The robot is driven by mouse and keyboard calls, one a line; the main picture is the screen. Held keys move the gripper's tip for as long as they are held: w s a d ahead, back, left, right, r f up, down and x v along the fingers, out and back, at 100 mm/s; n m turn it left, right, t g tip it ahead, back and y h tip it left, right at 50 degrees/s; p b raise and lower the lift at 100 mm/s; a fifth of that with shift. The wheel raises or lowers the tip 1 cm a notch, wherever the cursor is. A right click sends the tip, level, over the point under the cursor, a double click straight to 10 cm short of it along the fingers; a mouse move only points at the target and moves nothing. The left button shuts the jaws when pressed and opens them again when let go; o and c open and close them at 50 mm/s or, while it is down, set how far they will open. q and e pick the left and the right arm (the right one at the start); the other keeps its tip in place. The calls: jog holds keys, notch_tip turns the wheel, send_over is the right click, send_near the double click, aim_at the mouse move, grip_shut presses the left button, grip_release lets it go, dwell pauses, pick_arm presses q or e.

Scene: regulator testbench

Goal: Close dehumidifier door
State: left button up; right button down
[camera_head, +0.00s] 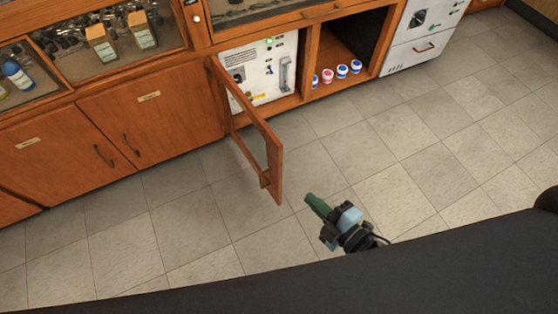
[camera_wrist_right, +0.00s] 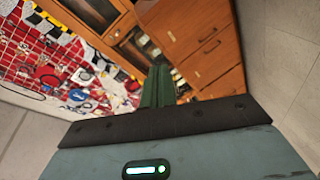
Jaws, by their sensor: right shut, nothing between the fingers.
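The dehumidifier door (camera_head: 252,138) is a wooden frame that stands open, swung out from the cabinet toward me. A small handle shows near its free end. The white dehumidifier panel (camera_head: 258,75) sits inside the opening behind it. My right gripper (camera_head: 312,200) has green fingers and is in the open floor space, to the right of the door's free end and apart from it. It is shut and empty. Its green fingers (camera_wrist_right: 157,85) also show in the right wrist view. My left gripper is not in view.
Closed wooden cabinet doors (camera_head: 150,115) stand to the left. To the right, an open shelf holds several small capped jars (camera_head: 342,71), and a white machine (camera_head: 422,45) stands beyond it. The tiled floor (camera_head: 370,140) is clear. A wall board (camera_wrist_right: 60,65) with tools shows in the wrist view.

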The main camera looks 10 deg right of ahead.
jog(key=w+a+f+n+y+b, duration=0.2)
jog(key=w+n+y+b, duration=0.2)
jog(key=w+n+b, duration=0.1)
jog(key=w+n, duration=0.1)
jog(key=n, duration=0.1)
jog(key=shift+w+a+n+g, duration=0.25)
jog(key=shift+a+n+g, duration=0.05)
jog(key=b, duration=0.2)
send_over(281, 156)
jog(key=s, duration=0.3)
jog(key=shift+a, duration=0.35)
jog(key=shift+w+d, duration=0.1)
